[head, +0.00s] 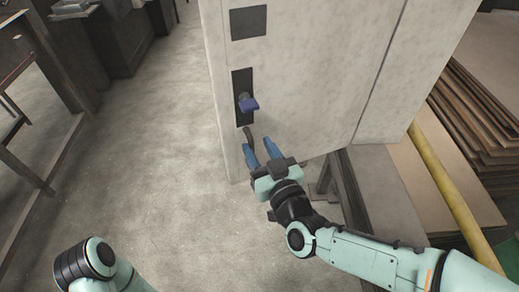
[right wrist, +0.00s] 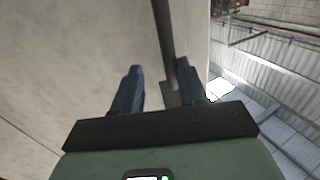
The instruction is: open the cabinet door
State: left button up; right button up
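The cabinet (head: 290,90) is pale grey, and its front face shows as a tall panel in the head view. In the right wrist view, a dark bar (right wrist: 165,40), seemingly the handle, runs down between the open fingers, closer to the right finger. I cannot tell whether it touches. Only part of my left arm shows; its gripper is out of view.
Stacked brown boards (head: 480,120) and a yellow rail (head: 450,195) stand to the right of the cabinet. A table frame (head: 22,150) is at the left, with dark cabinets (head: 118,42) farther back. The concrete floor left of the cabinet is clear.

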pick_arm(q)
jog(key=shift+w+d+r+t+p, duration=0.15)
jog(key=shift+w+r+t+p, duration=0.25)
jog(key=shift+w+r, duration=0.5)
pick_arm(e)
jog(key=v, duration=0.7)
jog(key=shift+s, duration=0.3)
jog(key=shift+d+f, duration=0.1)
